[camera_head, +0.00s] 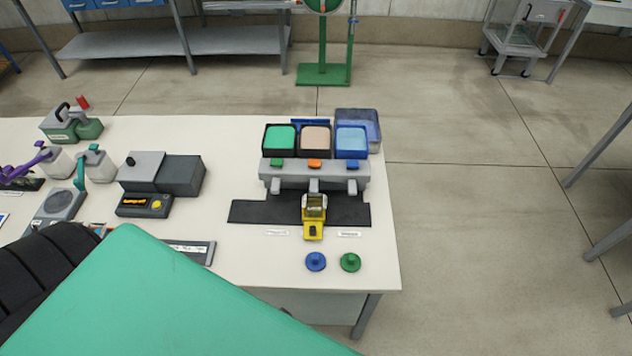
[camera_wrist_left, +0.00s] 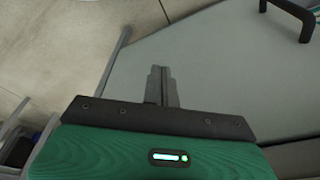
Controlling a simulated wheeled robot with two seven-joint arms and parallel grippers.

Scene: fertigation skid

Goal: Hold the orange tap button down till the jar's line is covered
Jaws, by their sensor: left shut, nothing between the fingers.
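The orange tap button (camera_head: 314,163) is the middle one of three on the grey dispenser (camera_head: 314,176), between a green and a blue button. The jar (camera_head: 314,204) is clear with yellow parts and stands upright below the middle tap, on the black mat (camera_head: 262,210). Its line and liquid level are too small to tell. My left gripper (camera_wrist_left: 161,72) shows in the left wrist view, fingers together and empty, over a pale grey surface. In the head view my arm fills the lower left and its fingers are not seen. My right gripper is not in view.
Three tanks, green, peach (camera_head: 315,139) and blue, sit above the buttons. A blue lid (camera_head: 315,262) and a green lid (camera_head: 350,262) lie at the table's front. A grey device (camera_head: 160,175) and bottles (camera_head: 97,163) stand left. A dark handle (camera_wrist_left: 293,17) shows in the wrist view.

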